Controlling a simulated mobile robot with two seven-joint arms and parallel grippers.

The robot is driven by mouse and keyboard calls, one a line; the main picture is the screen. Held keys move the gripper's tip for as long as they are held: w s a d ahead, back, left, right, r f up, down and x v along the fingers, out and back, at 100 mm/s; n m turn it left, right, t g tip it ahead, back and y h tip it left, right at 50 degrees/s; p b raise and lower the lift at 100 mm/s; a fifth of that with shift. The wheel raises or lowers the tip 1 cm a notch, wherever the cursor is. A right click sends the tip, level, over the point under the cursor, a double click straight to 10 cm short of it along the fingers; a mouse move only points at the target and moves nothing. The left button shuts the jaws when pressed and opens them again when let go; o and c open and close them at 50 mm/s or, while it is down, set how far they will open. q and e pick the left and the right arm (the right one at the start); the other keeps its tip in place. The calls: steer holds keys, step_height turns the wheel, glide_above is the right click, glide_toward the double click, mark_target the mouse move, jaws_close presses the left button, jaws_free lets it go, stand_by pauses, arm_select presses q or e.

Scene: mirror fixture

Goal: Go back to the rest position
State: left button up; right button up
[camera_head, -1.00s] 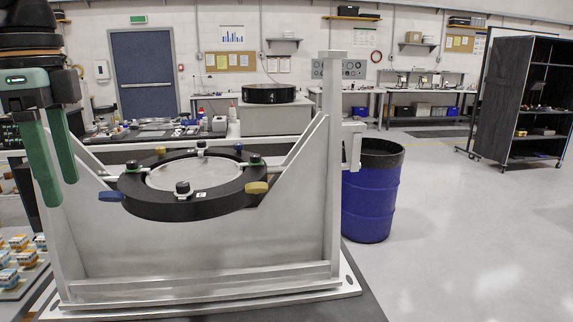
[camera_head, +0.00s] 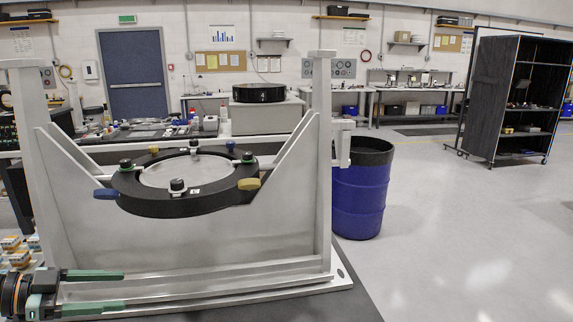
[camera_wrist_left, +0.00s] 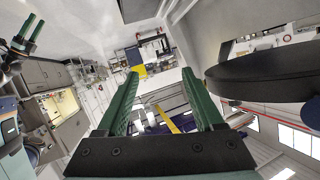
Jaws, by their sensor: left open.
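My left gripper (camera_head: 124,290) is at the lower left in the head view, low in front of the fixture's base. Its two green fingers point right, apart and empty. In the left wrist view the open fingers (camera_wrist_left: 160,76) have nothing between them. A second pair of small green fingers (camera_wrist_left: 32,32) at that view's left edge looks like my right gripper; its opening is too small to judge. The black mirror ring (camera_head: 185,203), with a pale round mirror (camera_head: 180,172), blue and yellow tabs and several clamps, sits in the grey metal frame (camera_head: 322,150).
A blue drum (camera_head: 360,197) stands right of the frame. Behind are a workbench with a black round part (camera_head: 259,93) and a blue door (camera_head: 133,72). Small blocks (camera_head: 14,252) lie at the left. A dark shelf rack (camera_head: 497,95) stands far right; floor before it is clear.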

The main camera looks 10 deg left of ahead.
arm_select(q)
steer(key=s+d+f+n+t+y, duration=0.2)
steer(key=f+n, duration=0.1)
steer(key=f, duration=0.5)
steer(key=s+d+f+n+t+y, duration=0.1)
steer(key=s+f+n+t+y, duration=0.15)
steer(key=f, duration=0.55)
steer(key=s+d+f+n+t+y, duration=0.1)
steer(key=s+d+f+n+y, duration=0.15)
steer(key=f, duration=0.45)
steer(key=s+d+f+n+g+y, duration=0.1)
steer(key=s+d+f+g, duration=0.1)
steer(key=s+d+f, duration=0.3)
steer(key=s+d+f+n+g, duration=0.2)
steer(key=s+d+f, duration=0.3)
steer(key=d, duration=0.5)
steer(key=shift+s+d+f+g+y, duration=0.3)
steer(key=shift+d+f+g+y, duration=0.1)
steer(key=shift+f, duration=0.25)
